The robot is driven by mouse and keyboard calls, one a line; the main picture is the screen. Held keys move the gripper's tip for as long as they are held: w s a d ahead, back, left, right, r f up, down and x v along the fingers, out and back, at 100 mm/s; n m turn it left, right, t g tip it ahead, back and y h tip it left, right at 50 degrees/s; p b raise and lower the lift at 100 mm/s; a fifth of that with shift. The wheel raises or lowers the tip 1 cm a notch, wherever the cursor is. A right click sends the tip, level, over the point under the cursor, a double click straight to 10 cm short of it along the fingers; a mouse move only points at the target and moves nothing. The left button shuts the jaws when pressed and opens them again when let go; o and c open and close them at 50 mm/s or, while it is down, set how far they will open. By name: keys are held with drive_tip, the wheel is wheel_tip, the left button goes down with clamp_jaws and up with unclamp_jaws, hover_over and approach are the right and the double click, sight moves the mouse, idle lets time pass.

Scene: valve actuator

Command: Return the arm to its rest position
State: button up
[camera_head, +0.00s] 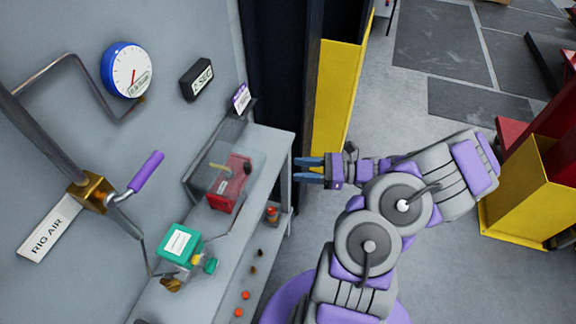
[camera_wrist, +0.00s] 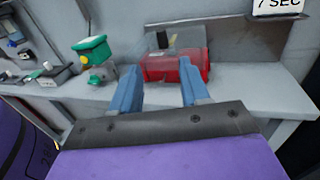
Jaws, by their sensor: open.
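My arm is folded, grey and purple, at the lower right of the head view. My gripper (camera_head: 308,169) points left toward the shelf, with its two blue fingers apart and nothing between them. In the wrist view my gripper (camera_wrist: 160,90) shows both fingers spread, with a red box-shaped device (camera_wrist: 174,69) beyond the fingertips. The red device (camera_head: 229,186) sits on the grey shelf under a clear cover, apart from the gripper. A green-topped device (camera_head: 180,245) stands on the shelf nearer to me.
A purple-handled lever valve (camera_head: 146,172) on brass fittings and a blue-rimmed gauge (camera_head: 127,70) are on the wall. A yellow panel (camera_head: 336,95) stands behind the gripper. A yellow and red structure (camera_head: 520,205) is at right. Open floor (camera_head: 375,145) lies between.

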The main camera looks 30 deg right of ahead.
drive_tip(key=shift+s+d, duration=0.3)
drive_tip(key=shift+d, duration=0.1)
drive_tip(key=shift+a, duration=0.15)
